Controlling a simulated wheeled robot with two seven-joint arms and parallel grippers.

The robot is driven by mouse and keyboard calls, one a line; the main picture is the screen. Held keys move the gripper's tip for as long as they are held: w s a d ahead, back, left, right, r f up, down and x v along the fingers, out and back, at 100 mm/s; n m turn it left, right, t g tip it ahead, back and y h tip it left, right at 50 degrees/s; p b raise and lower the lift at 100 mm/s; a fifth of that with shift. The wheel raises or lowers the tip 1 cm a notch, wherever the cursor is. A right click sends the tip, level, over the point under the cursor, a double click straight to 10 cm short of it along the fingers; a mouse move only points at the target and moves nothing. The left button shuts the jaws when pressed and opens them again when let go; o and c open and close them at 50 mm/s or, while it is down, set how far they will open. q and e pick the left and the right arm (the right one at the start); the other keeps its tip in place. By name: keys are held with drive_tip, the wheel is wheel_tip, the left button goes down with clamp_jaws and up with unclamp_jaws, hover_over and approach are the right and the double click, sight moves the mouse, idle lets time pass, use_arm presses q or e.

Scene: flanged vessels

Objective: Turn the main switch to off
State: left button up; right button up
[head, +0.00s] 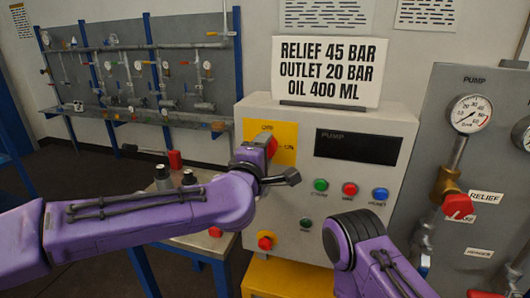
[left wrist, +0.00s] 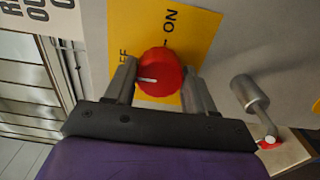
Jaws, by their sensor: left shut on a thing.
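The main switch is a red round knob (left wrist: 160,72) on a yellow plate (left wrist: 205,40) marked ON and, partly hidden, OFF. My left gripper (left wrist: 158,84) has one finger on each side of the knob and is shut on it. The white line on the knob points left in the left wrist view, towards the OFF lettering's side; I cannot tell if it lines up exactly. In the head view the knob (head: 272,147) shows just past my left gripper (head: 267,166), against the yellow plate (head: 287,131). My right arm is at the lower right, its gripper out of view.
The beige cabinet (head: 235,190) has a dark PUMP display (head: 358,148), and green (head: 320,185), red (head: 349,189) and blue (head: 380,194) buttons. A red knob (head: 265,243) sits lower down. A gauge (head: 470,114) and red-handled valve (head: 458,206) stand at right.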

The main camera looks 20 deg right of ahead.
use_arm(q)
drive_tip(key=shift+f, duration=0.1)
drive_tip(key=o, duration=1)
drive_tip(key=shift+o, duration=0.2)
drive_tip(key=b+v, duration=0.3)
drive_tip(key=v, duration=0.7)
drive_tip(key=shift+s+a, duration=0.25)
drive_tip(key=shift+s, duration=0.05)
